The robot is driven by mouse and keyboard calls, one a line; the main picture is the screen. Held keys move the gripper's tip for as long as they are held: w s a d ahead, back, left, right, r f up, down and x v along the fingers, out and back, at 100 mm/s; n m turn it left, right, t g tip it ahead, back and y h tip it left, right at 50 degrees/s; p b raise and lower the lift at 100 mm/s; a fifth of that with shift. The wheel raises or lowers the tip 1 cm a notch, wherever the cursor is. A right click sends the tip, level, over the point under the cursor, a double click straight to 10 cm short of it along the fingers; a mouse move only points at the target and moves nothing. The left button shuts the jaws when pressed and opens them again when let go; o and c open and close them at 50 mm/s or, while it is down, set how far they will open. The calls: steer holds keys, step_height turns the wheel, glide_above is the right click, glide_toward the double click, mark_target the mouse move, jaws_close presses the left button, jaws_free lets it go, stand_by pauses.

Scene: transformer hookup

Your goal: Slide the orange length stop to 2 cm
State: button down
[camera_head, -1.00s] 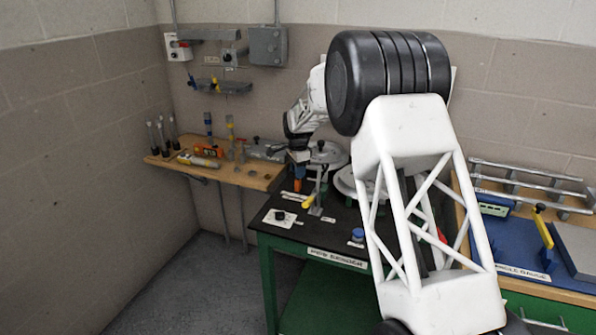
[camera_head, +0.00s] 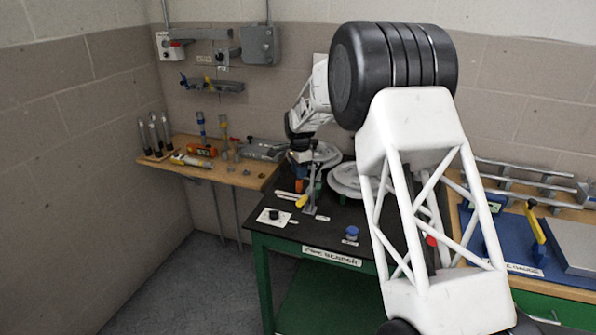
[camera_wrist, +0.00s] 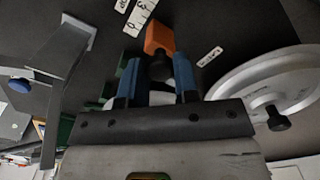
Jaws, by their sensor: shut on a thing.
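The orange length stop (camera_wrist: 160,36) shows in the wrist view just past my fingertips, with a dark knob (camera_wrist: 160,70) on its near side. My gripper (camera_wrist: 158,73) has two blue fingers, one on each side of this knob, and is shut on the stop by it. A white scale strip with black digits (camera_wrist: 140,14) lies beside the stop, to its upper left; a 3 and a 4 seem readable. The stop's exact reading is unclear. In the head view the stop (camera_head: 299,186) is a small orange patch below my wrist on the black bench top.
A large pale reel (camera_wrist: 270,88) with a dark knob is close on the right in the wrist view. A grey bracket-like post (camera_wrist: 62,58) stands on the left. In the head view a yellow-handled lever (camera_head: 303,200) and a blue cap (camera_head: 352,232) are near.

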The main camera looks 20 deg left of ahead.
steer(key=c, duration=0.8)
jaws_free()
steer(key=shift+c, duration=0.2)
steer(key=shift+r, duration=0.1)
steer(key=shift+r, duration=3.8)
